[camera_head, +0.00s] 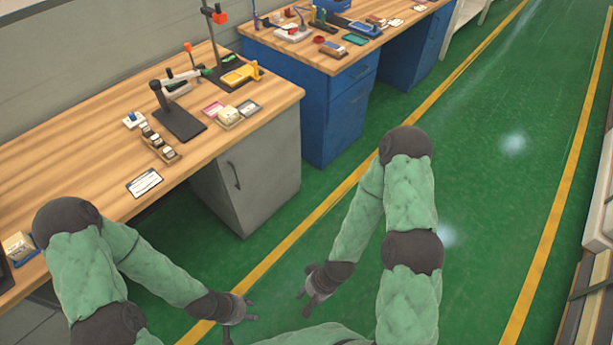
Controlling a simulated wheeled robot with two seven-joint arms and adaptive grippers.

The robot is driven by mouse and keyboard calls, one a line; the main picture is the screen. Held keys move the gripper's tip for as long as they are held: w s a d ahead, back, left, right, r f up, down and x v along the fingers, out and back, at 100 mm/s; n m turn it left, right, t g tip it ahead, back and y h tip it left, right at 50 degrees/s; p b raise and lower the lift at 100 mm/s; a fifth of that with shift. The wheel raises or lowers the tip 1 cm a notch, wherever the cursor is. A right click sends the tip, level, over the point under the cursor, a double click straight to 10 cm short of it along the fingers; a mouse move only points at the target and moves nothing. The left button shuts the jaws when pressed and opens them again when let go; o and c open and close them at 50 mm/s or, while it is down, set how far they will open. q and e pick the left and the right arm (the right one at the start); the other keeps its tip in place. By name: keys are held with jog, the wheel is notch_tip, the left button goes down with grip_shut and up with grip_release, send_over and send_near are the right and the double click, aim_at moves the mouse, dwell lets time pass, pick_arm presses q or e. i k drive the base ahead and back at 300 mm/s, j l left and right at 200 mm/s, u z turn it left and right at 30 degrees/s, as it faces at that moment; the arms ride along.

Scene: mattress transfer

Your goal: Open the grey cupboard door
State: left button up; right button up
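The grey cupboard (270,160) stands under the right end of the nearer wooden workbench. Its door (222,195) looks shut and carries a dark vertical handle (234,175). My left gripper (246,314) is low in front of the cupboard, over the floor near the yellow line, and apart from the door. My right gripper (305,300) is to the right of it, also over the floor and away from the handle. Both grippers look open and empty, with their fingers spread. Nothing hides the handle.
The wooden benchtop (90,120) holds a black stand (180,120), a small rack (158,142) and a white card (145,182). A blue cabinet (325,120) stands beyond the grey one. The green floor (480,170) to the right is clear.

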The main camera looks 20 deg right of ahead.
aim_at(262, 170)
jog(key=z, duration=0.15)
jog(key=i+j+u, duration=0.15)
jog(key=u, duration=0.2)
jog(key=i+j+u, duration=0.1)
jog(key=i+u, duration=0.45)
jog(key=u, duration=0.2)
